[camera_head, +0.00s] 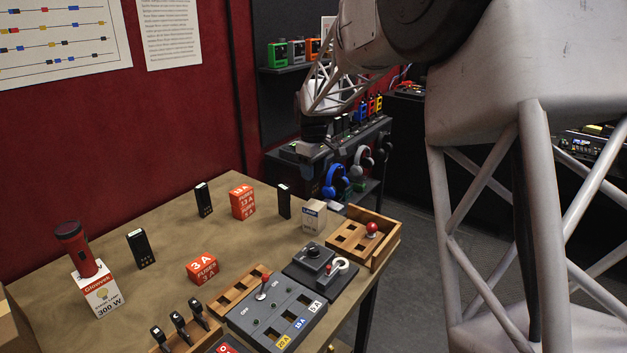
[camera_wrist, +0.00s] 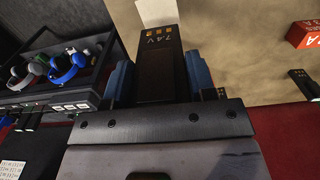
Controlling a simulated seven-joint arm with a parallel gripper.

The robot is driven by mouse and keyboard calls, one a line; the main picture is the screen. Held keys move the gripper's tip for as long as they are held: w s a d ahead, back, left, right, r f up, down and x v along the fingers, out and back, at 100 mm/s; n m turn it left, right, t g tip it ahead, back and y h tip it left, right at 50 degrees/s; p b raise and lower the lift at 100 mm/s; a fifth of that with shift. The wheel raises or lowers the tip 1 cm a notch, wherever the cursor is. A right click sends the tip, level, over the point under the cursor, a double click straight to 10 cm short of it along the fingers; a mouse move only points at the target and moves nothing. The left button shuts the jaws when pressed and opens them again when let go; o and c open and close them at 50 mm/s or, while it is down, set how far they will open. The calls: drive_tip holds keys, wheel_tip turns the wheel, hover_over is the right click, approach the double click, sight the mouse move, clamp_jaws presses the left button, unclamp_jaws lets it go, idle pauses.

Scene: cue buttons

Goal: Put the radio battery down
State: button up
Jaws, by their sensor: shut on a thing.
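My gripper (camera_wrist: 160,80) is shut on a black battery marked 7.4 V (camera_wrist: 160,55), its blue fingers on either side. In the head view my gripper (camera_head: 311,148) is at the far end of the table, above its edge. I cannot clearly make out the held battery against the dark background there. Three similar black batteries stand on the table: one at the far side (camera_head: 284,201), one near the wall (camera_head: 204,199), and one nearer the front (camera_head: 141,248).
A pale lamp box (camera_head: 314,216), orange fuse boxes (camera_head: 242,203) (camera_head: 202,268), and a red torch on a white box (camera_head: 97,290) occupy the table. A switch panel (camera_head: 278,315) and wooden tray (camera_head: 385,248) line the right edge. Bare tabletop (camera_head: 165,215) shows between them.

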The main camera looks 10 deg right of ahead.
sight(314, 193)
drive_tip(key=shift+f, duration=1.8)
drive_tip(key=shift+f, duration=0.15)
drive_tip(key=o, duration=0.9)
drive_tip(key=shift+o, duration=0.2)
wheel_tip(314, 193, up, 12)
drive_tip(key=shift+r, duration=0.2)
